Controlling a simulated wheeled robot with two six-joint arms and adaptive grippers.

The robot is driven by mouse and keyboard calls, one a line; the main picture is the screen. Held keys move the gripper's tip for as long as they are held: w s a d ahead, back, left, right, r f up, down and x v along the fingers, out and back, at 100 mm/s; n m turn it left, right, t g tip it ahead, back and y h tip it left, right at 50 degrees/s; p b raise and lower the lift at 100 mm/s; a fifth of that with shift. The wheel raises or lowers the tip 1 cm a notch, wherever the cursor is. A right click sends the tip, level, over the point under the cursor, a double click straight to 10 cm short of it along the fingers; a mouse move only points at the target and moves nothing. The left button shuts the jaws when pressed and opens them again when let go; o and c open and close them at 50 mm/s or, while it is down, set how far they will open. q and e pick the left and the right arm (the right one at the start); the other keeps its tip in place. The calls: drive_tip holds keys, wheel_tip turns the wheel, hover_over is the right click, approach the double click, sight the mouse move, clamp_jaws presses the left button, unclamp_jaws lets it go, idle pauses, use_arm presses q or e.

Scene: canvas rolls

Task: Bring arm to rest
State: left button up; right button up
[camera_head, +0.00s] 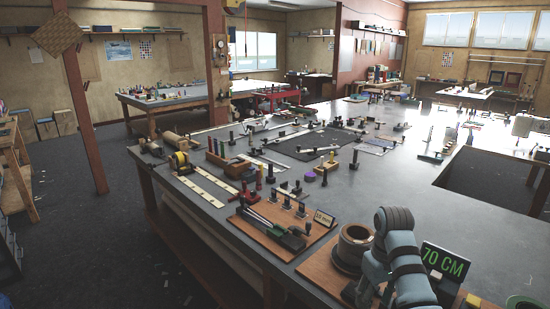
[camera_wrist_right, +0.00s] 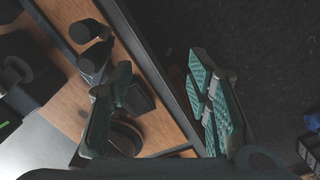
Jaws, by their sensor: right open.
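My right arm (camera_head: 398,255), blue-grey with dark bands, stands at the lower right of the head view, in front of the near table edge. Its gripper cannot be made out there. In the right wrist view my right gripper (camera_wrist_right: 158,66) is open, its two green padded fingers wide apart with nothing held between them. The left finger shows over a wooden board at the table edge, the right finger over dark floor. My left arm and gripper are not in view.
The grey worktable (camera_head: 375,180) holds many tools. A brown ring-shaped holder (camera_head: 354,243) and a "70 CM" sign (camera_head: 444,262) stand close to my right arm. Dark cylinders (camera_wrist_right: 84,31) stand on the board (camera_wrist_right: 62,12) in the wrist view. Open floor (camera_head: 120,240) lies at left.

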drive_tip(key=s+d+f+m+b, duration=0.1)
drive_tip(key=s+f, duration=0.4)
drive_tip(key=f, duration=0.6)
drive_tip(key=s+f, duration=0.5)
drive_tip(key=f, duration=0.6)
drive_tip(key=s+d+f+m+b, duration=0.1)
drive_tip(key=s+f, duration=0.4)
drive_tip(key=f, duration=0.6)
drive_tip(key=s+f, duration=1.1)
drive_tip(key=s, duration=0.4)
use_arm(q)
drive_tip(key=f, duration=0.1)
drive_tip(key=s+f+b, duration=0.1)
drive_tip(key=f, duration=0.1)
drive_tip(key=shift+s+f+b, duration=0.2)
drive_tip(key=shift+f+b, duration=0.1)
use_arm(e)
drive_tip(key=s+f, duration=0.2)
drive_tip(key=s, duration=0.7)
drive_tip(key=s+d+f+m+t, duration=0.1)
drive_tip(key=s+f, duration=0.2)
drive_tip(key=s, duration=0.7)
drive_tip(key=shift+s+f+h, duration=0.25)
drive_tip(key=shift+s+h, duration=0.05)
drive_tip(key=shift+h, duration=0.1)
